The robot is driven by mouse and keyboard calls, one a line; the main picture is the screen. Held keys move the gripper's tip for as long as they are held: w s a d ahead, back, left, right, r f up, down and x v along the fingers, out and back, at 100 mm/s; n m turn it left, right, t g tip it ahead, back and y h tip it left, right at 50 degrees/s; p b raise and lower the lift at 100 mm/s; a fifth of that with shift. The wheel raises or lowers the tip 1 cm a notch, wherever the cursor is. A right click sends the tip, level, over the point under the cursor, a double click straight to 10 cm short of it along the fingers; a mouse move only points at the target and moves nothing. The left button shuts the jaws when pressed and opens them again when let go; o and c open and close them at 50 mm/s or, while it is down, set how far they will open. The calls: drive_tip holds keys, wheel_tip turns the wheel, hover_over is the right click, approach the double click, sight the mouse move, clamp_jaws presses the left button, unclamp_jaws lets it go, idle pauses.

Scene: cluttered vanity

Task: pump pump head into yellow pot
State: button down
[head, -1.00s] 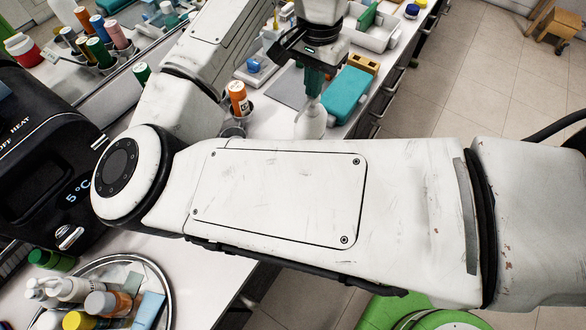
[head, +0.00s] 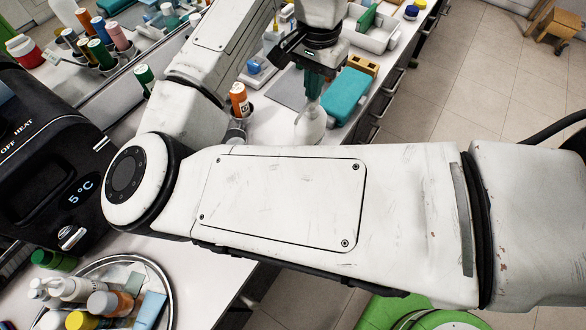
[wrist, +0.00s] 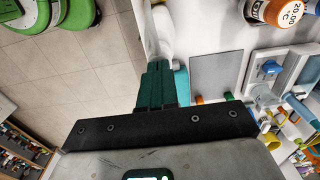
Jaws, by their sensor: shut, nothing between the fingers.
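My gripper (head: 313,98) has dark green fingers that are closed together and point down. Their tips are at the top of a white bottle (head: 309,130) on the counter, and I cannot tell whether they touch it. The pump head is not clear, as the fingers cover the bottle's top. In the wrist view the closed fingers (wrist: 156,72) overlap the white bottle (wrist: 161,30) beyond them. A small yellow item (head: 422,3) is at the top edge of the head view; I cannot tell whether it is the yellow pot.
A teal case (head: 347,96) lies just right of the bottle, and an orange bottle (head: 238,98) stands to its left. White trays (head: 372,38) are farther back. A round tray (head: 160,272) of bottles is near left. My arm hides much of the counter.

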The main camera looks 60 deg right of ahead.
drive_tip(key=shift+f, duration=0.15)
drive_tip(key=shift+f+b, duration=0.4)
drive_tip(key=shift+f, duration=0.1)
drive_tip(key=shift+r+p, duration=0.65)
drive_tip(key=shift+p, duration=0.1)
wheel_tip(320, 180, up, 4)
drive_tip(key=p, duration=0.4)
drive_tip(key=shift+r, duration=1)
